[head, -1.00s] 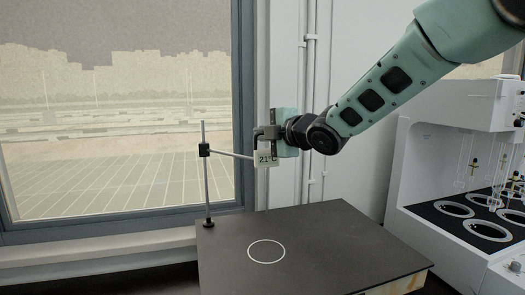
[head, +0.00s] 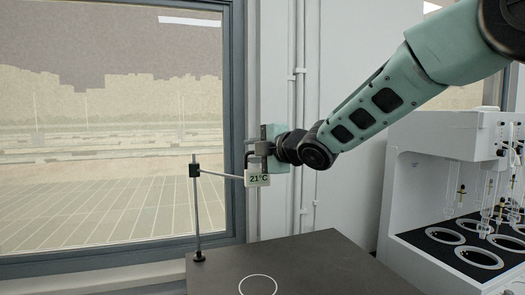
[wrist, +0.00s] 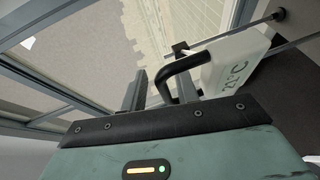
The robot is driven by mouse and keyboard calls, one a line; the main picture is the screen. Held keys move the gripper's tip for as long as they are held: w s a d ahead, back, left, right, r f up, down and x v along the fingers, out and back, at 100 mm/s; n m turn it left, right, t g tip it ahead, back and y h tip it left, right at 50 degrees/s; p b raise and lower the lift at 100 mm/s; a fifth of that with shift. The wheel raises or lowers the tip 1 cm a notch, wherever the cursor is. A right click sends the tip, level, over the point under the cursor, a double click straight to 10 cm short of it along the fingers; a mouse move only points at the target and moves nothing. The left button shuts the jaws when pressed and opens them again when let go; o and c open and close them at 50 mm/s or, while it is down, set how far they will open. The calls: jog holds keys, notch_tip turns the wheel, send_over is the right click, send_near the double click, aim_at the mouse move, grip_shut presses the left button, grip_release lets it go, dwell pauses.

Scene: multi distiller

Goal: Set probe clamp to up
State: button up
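The probe stand is an upright metal rod with a black clamp (head: 194,170) near its top. A thin side arm runs from the clamp to a white probe display (head: 258,179) reading 21°C. In the wrist view the display (wrist: 233,62) has a curved black handle (wrist: 180,66). The clamp is seen small beyond the handle. My gripper (head: 254,154) is at the handle, just above the display. In the wrist view its fingers (wrist: 160,91) stand apart, with the handle's near end between them and a gap visible on the left. Contact with the handle is hard to tell.
The dark hotplate surface (head: 300,262) with a white ring lies below the probe. A window (head: 110,130) is behind the stand. White pipes run up the wall behind my gripper. A white distiller unit (head: 430,165) with glassware stands at the right.

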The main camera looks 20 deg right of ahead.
jog(key=v, duration=1.7)
jog(key=shift+d+b, duration=0.15)
jog(key=shift+b, duration=0.2)
jog(key=shift+s, duration=0.1)
jog(key=s+a+f+m+g+h, duration=0.2)
jog(key=a+f+m+g, duration=0.15)
jog(key=f, duration=0.45)
jog(key=s+a+f+m+g+h, duration=0.1)
jog(key=s+a+f+m+g, duration=0.15)
jog(key=a+f+m, duration=0.4)
jog(key=s+a+f+m+g+h, duration=0.1)
jog(key=s+f+g, duration=0.3)
jog(key=s+f, duration=0.3)
jog(key=s+a+f+m+g+h, duration=0.1)
jog(key=s+f+g, duration=0.3)
jog(key=s, duration=1)
notch_tip(320, 180, down, 3)
jog(key=shift+a+f+m+g+h, duration=0.1)
jog(key=shift+a+m+g+h, duration=0.25)
jog(key=shift+m, duration=0.45)
jog(key=shift+s, duration=0.15)
